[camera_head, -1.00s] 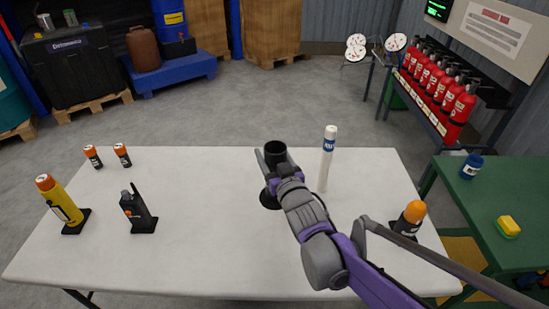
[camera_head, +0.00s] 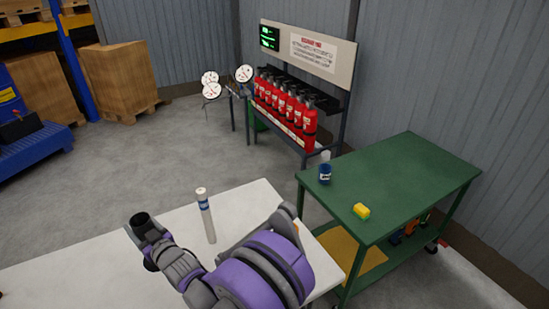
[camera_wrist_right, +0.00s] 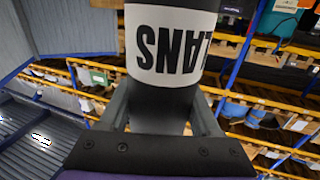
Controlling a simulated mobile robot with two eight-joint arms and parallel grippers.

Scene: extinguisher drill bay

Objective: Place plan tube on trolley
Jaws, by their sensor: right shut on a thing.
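The plan tube (camera_head: 140,219) is dark, and its round black end faces up in the head view. In the right wrist view its white band (camera_wrist_right: 170,45) carries upside-down letters reading "LANS". My right gripper (camera_head: 146,230) is shut on the tube, over the white table; the arm hides much of it, and I cannot tell whether its lower end touches the table. The green trolley (camera_head: 415,170) stands at the right, beyond the table's right end, apart from the tube. My left gripper is not in view.
On the table (camera_head: 90,255), a white tube with a blue label (camera_head: 207,217) stands just right of the gripper. Red extinguishers (camera_head: 285,105) stand behind.

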